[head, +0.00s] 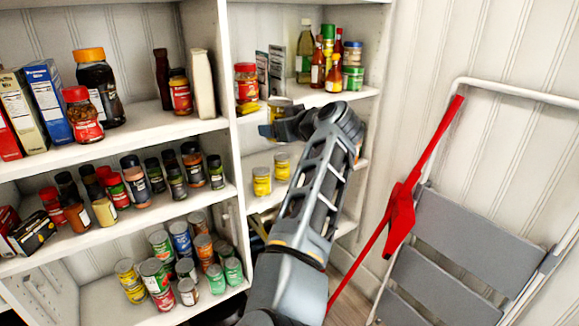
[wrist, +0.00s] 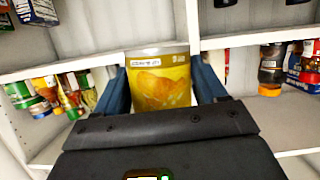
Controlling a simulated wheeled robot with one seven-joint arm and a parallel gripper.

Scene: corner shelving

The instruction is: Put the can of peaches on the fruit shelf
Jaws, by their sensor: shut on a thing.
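The can of peaches (wrist: 160,83), with a yellow label picturing orange fruit slices, sits between the two fingers of my gripper (wrist: 162,90) in the wrist view. My gripper is shut on it. In the head view my gripper (head: 277,127) is in front of the right-hand shelving, near the edge of the sauce shelf. The can's upper part (head: 280,103) shows just above it; the rest is hidden by the gripper. Two yellow cans, one in front (head: 262,182) and one behind (head: 282,165), stand on the shelf below (head: 257,206).
Sauce bottles and jars (head: 318,72) stand on the right-hand shelf above. A jar with a red lid (head: 246,82) is close left of my gripper. A white upright (head: 233,140) divides the shelving. A folded step stool (head: 440,265) and red broom (head: 400,212) stand at right.

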